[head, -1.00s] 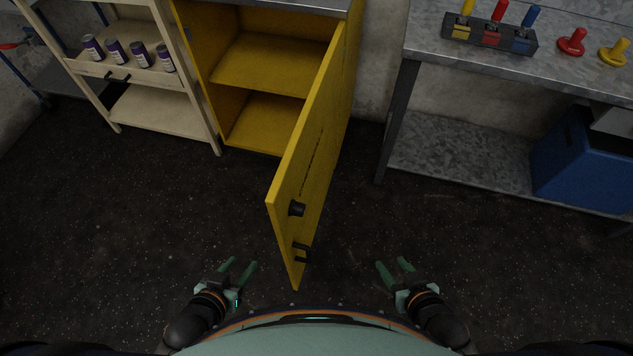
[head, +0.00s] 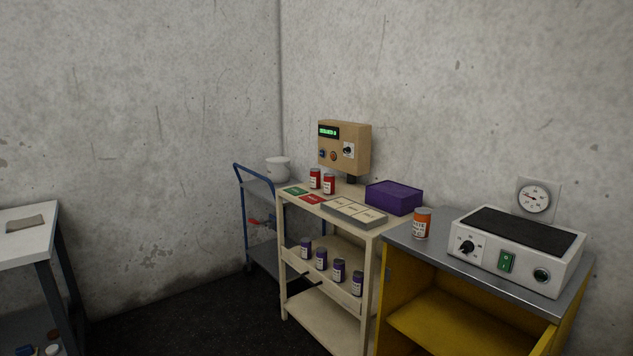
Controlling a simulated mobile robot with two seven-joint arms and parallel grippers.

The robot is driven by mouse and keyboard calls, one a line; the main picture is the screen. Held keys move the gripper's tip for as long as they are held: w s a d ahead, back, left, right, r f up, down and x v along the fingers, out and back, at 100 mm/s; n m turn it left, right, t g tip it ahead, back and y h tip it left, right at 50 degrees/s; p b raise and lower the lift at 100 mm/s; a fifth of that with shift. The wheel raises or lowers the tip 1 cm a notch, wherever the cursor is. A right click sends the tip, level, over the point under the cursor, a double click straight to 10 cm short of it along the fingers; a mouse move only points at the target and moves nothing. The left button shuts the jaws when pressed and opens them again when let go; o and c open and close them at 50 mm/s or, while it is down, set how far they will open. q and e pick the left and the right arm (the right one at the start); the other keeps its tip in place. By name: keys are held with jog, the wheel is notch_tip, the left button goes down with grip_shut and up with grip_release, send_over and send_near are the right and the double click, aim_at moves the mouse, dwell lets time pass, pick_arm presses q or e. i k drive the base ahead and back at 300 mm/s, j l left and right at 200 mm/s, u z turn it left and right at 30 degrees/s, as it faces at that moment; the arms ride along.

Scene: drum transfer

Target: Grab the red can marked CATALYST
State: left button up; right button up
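Two red cans stand upright side by side at the back of the cream shelf unit's top: a left red can (head: 315,178) and a right red can (head: 329,184). Both have pale labels, too small to read, so I cannot tell which is marked CATALYST. An orange can (head: 422,223) with a white label stands on the grey top of the yellow cabinet. Neither of my grippers is in the head view now.
The cream shelf unit (head: 368,262) also holds green and red cards, a grey tray (head: 354,212), a purple box (head: 393,197) and several purple cans on a lower shelf. A white device (head: 516,249) sits on the yellow cabinet (head: 396,306). A blue cart (head: 243,216) stands behind. Floor at front left is clear.

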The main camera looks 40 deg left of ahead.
aim_at(315, 178)
jog(key=j+u, duration=0.2)
jog(key=j, duration=1.5)
jog(key=i+j+u, duration=0.1)
jog(key=j, duration=0.2)
jog(key=i+j, duration=0.15)
jog(key=j, duration=0.15)
jog(key=i+j+u, duration=0.15)
jog(key=j, duration=0.15)
jog(key=i+j+u, duration=0.15)
jog(key=i+j, duration=0.15)
jog(key=i, duration=0.15)
jog(key=i+j+u, duration=0.2)
jog(key=i, duration=0.3)
jog(key=j, duration=0.1)
